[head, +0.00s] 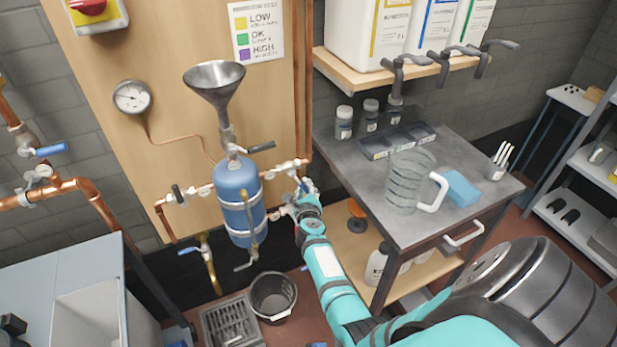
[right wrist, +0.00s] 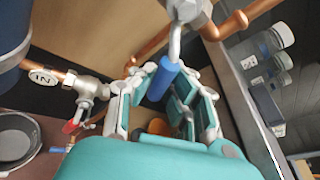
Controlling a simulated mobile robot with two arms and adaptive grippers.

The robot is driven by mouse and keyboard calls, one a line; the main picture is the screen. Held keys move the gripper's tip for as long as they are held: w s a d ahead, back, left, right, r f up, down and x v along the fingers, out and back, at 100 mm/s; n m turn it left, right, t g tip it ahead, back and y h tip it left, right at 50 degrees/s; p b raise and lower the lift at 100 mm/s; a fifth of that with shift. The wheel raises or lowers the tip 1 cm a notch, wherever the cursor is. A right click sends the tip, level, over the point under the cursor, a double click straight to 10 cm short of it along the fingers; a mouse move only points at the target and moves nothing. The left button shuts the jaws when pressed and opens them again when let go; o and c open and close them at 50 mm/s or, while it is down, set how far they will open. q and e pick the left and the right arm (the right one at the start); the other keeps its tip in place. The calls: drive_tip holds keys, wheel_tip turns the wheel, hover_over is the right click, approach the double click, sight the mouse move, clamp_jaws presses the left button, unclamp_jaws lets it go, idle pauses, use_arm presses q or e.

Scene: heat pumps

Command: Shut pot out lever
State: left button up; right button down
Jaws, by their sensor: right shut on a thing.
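The blue pot (head: 236,197) hangs on the wooden board, with a side pipe and small valves to its right. My right gripper (head: 303,197) is at these valves, right of the pot. In the right wrist view, the blue-sleeved lever (right wrist: 163,79) hangs from a metal valve (right wrist: 187,12) on the copper pipe. My right gripper (right wrist: 163,103) has its fingers on both sides of the lever and is shut on it. The fingers partly hide its lower end. I cannot read a label on this lever. My left gripper is not in view.
Another valve with a red lever (right wrist: 72,125) sits left of the fingers, near a round tag (right wrist: 43,76). A steel bench (head: 440,222) with a glass jug (head: 408,182) stands right of my arm. A bucket (head: 273,296) and floor drain (head: 232,322) lie below the pot.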

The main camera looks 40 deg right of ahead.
drive_tip(key=a+m+y+p, duration=0.1)
drive_tip(key=m+p, duration=0.1)
drive_tip(key=p, duration=0.1)
drive_tip(key=shift+w+a+r, duration=0.1)
drive_tip(key=shift+w+a, duration=0.05)
drive_tip(key=shift+w, duration=0.05)
drive_tip(key=shift+w+a+f+m+y+p, duration=0.1)
drive_tip(key=shift+a+f+m+y+p, duration=0.1)
drive_tip(key=shift+a+m+y+p, duration=0.5)
drive_tip(key=shift+w+a+f+m+y+p, duration=0.15)
drive_tip(key=shift+m+p, duration=0.25)
drive_tip(key=shift+p, duration=0.6)
drive_tip(key=shift+s+f, duration=0.1)
drive_tip(key=c, duration=1.3)
unclamp_jaws()
drive_tip(key=shift+o, duration=0.2)
drive_tip(key=shift+d, duration=0.1)
